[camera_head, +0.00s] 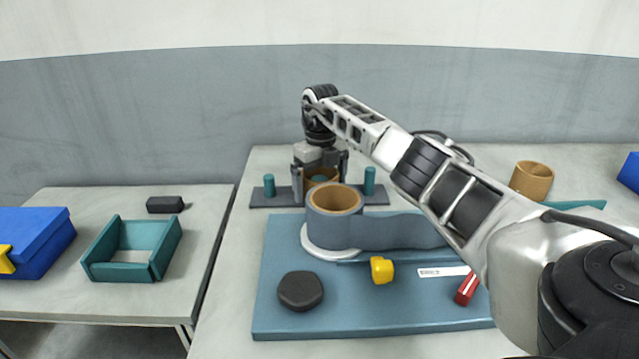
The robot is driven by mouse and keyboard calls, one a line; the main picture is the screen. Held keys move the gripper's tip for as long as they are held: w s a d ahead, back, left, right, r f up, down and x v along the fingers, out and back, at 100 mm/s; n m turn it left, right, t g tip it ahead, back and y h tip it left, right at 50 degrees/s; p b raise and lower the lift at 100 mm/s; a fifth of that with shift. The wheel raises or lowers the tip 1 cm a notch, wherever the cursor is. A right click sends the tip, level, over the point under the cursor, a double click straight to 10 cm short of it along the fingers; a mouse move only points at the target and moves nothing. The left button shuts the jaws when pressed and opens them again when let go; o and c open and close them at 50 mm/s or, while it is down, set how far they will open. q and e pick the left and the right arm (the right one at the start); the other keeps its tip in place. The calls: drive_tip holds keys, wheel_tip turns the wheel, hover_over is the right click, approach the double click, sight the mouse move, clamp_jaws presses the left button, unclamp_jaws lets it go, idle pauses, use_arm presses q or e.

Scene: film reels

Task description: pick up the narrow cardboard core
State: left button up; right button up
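A small cardboard core (311,181) stands around the middle teal peg of a dark peg rack (286,197) behind the blue board. My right gripper (320,178) points down over it, with one finger on its left and one on its right. I cannot tell whether the fingers touch it. The core's lower part is hidden behind a grey wound reel. A second, wider-looking cardboard core (532,181) stands on the table at the right, apart from my gripper. My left gripper is not in view.
The grey reel (335,228) with a cardboard centre sits on a white disc on the blue board (370,318). A black knob (300,291), yellow piece (382,270) and red piece (467,289) lie on the board. A teal tray (165,249) is on the left table.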

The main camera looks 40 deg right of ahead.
drive_tip(key=c, duration=1)
drive_tip(key=shift+o, duration=0.2)
drive_tip(key=shift+r, duration=0.15)
